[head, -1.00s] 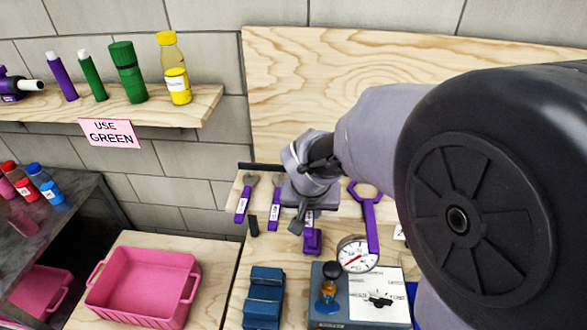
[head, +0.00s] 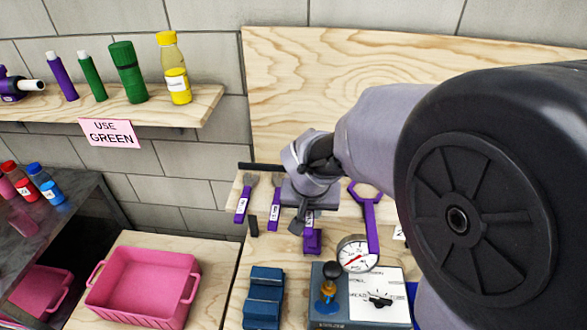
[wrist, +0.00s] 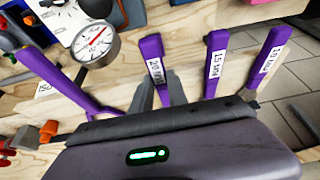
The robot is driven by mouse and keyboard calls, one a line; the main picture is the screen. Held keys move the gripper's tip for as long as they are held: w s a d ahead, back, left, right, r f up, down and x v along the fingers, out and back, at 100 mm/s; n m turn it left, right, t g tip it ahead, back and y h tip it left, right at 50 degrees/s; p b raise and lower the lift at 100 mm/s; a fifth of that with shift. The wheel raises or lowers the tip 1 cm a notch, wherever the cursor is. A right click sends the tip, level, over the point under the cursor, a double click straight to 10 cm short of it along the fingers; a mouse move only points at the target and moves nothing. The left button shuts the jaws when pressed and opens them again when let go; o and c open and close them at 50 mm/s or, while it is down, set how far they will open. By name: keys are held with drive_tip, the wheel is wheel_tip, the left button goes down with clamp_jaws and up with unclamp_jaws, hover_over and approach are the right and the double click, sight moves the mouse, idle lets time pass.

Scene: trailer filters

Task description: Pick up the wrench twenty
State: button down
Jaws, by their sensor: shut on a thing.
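The twenty wrench (wrist: 152,50) has a purple handle with a white 20 MM label in the wrist view. My gripper (wrist: 160,90) is shut on it, with one dark finger on each side just past the label. In the head view my gripper (head: 300,220) covers most of this wrench, and a labelled bit of its handle (head: 309,217) shows beside the fingers. The 15 MM wrench (wrist: 215,65) and the 10 MM wrench (wrist: 270,60) hang to its right in the wrist view. A large ring-ended purple wrench (head: 369,215) is on the other side.
A round gauge (head: 355,253) and a blue-grey box (head: 328,310) with a knob stand close by on the bench. A dark blue block (head: 263,297) lies in front. A pink bin (head: 145,285) is at the left, below a shelf (head: 130,115) of bottles.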

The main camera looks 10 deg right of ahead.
sight(309, 214)
drive_tip(key=shift+r, duration=0.1)
wheel_tip(309, 214, up, 4)
drive_tip(key=shift+p, duration=1.2)
drive_tip(key=s+d, duration=0.2)
drive_tip(key=s, duration=0.5)
drive_tip(key=s+d+r+b, duration=0.1)
drive_tip(key=s+d, duration=0.2)
drive_tip(key=s, duration=0.5)
drive_tip(key=shift+d+r, duration=0.15)
drive_tip(key=shift+d, duration=0.1)
drive_tip(key=shift+d, duration=0.1)
